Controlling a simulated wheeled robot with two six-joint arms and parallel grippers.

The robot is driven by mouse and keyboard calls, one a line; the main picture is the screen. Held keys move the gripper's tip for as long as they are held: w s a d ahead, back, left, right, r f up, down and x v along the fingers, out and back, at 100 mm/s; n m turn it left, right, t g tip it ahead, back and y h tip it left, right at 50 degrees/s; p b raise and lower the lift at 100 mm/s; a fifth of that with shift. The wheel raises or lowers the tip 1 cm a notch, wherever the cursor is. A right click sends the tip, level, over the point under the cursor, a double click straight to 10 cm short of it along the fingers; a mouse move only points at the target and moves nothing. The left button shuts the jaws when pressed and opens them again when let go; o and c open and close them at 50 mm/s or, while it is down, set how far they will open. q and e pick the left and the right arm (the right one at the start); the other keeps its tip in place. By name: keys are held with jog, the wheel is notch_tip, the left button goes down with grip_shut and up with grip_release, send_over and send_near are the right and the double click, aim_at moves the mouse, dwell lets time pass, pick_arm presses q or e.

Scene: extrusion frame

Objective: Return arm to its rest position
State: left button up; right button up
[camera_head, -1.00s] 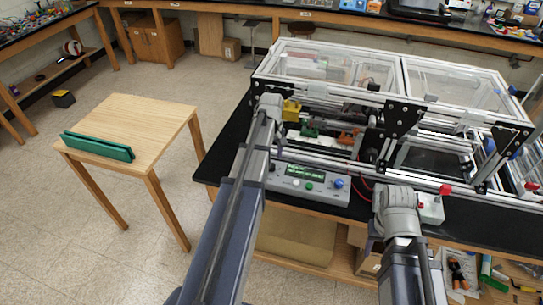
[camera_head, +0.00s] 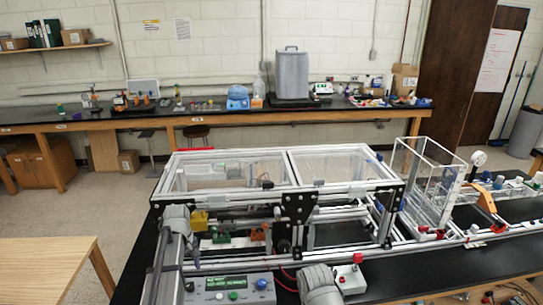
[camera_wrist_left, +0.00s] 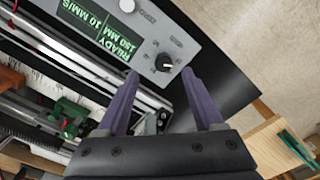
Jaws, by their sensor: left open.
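My left arm (camera_head: 165,262) comes in at the lower left in the head view, over the left edge of the aluminium extrusion frame (camera_head: 345,206). In the left wrist view my left gripper (camera_wrist_left: 160,72) is open, with two purple fingers apart and nothing between them. Its fingertips point toward the control panel (camera_wrist_left: 120,30), beside its black knob (camera_wrist_left: 166,62). Contact with the panel cannot be told. Part of my right arm (camera_head: 318,284) shows at the bottom of the head view; its gripper is out of the picture.
The frame, with clear covers, stands on a black bench. A wooden table (camera_head: 45,272) stands at left; the wrist view shows a green object (camera_wrist_left: 298,146) on it. A clear box (camera_head: 428,180) stands at right. Open floor lies behind, before the back bench (camera_head: 60,122).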

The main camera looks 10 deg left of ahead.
pick_arm(q)
jog(key=s+d+f+m+b, duration=0.2)
jog(key=s+d+m, duration=0.3)
jog(key=d, duration=0.4)
jog(key=s+d+f+m+b, duration=0.1)
jog(key=s+d+m, duration=0.4)
jog(key=d, duration=0.5)
jog(key=s+d+f+m+y+b, duration=0.1)
jog(key=s+d+m, duration=0.4)
jog(key=d, duration=0.5)
jog(key=shift+s+f+b, duration=0.85)
jog(key=shift+s+f, duration=0.05)
jog(key=shift+f, duration=0.05)
